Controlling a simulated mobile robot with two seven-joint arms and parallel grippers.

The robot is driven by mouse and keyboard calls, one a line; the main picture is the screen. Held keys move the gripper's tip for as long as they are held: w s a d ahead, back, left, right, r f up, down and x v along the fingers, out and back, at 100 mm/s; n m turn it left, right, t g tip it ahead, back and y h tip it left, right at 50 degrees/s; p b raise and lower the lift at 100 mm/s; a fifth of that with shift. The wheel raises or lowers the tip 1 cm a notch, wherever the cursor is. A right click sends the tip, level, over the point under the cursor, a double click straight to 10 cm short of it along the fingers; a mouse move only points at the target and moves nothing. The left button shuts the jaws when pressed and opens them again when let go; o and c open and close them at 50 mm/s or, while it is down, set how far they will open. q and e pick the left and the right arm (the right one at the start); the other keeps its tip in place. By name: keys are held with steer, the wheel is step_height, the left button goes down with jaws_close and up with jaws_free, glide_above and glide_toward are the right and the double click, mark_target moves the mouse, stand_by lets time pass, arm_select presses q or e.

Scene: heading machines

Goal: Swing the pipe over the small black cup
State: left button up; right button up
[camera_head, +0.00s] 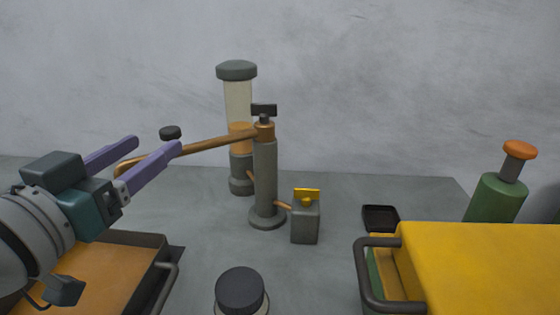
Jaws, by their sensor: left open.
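The copper pipe (218,142) runs left from the collar on top of a grey post (265,180) and bends down at its far-left end. My left gripper (157,145) has two purple fingers, set apart, with part of the pipe showing between them. I cannot tell whether the fingers touch the pipe. A small black open-topped, squarish cup (381,218) sits on the grey table to the right of the post, and the pipe points away from it. My right gripper is not in view.
A grey box with a yellow valve (305,220) stands right of the post. A tall clear cylinder (238,100) is behind. A dark-topped round jar (240,290) is in front. A yellow machine cover (480,265) with a dark handle fills the right front; an orange tray (100,270) is front left.

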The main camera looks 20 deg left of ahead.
mark_target(201, 146)
arm_select(q)
steer(key=shift+a+f, duration=0.2)
steer(key=shift+f, duration=0.25)
steer(key=shift+w+a+r+n+y, duration=0.1)
steer(key=shift+w+n+y, duration=0.1)
steer(key=shift+n+y, duration=0.1)
steer(key=w+a, duration=0.1)
steer(key=w, duration=0.8)
steer(key=shift+w+p, duration=0.25)
steer(key=shift+p, duration=0.1)
jaws_close()
stand_by(0.4)
